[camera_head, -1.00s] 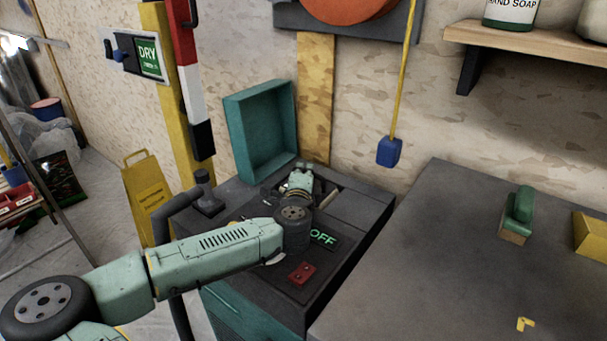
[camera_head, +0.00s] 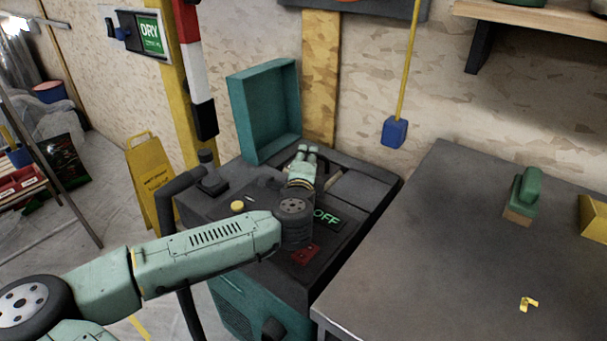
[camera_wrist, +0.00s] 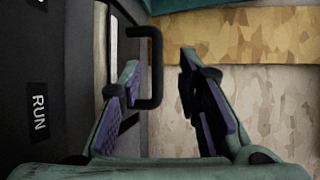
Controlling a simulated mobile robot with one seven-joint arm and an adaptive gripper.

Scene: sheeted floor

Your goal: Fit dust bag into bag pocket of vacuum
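The vacuum is a teal and dark-grey cabinet (camera_head: 235,300) with its teal lid (camera_head: 262,110) standing open against the wall. My gripper (camera_head: 302,158) is over the back of its dark top, near an opening with a pale strip (camera_head: 334,181). In the wrist view my gripper (camera_wrist: 160,62) is open, its two fingers apart. A black U-shaped handle (camera_wrist: 155,68) shows between the fingertips, close to the left finger; I cannot tell whether they touch. A pale strip (camera_wrist: 100,50) lies left of that finger. I cannot pick out the dust bag for certain; my arm hides part of the top.
The top bears a yellow button (camera_head: 237,205), a red switch plate (camera_head: 305,255) and a lit OFF sign (camera_head: 326,217). A dark worktop (camera_head: 440,240) with a green-handled brush (camera_head: 524,195) stands at right. A yellow floor sign (camera_head: 150,180) stands left.

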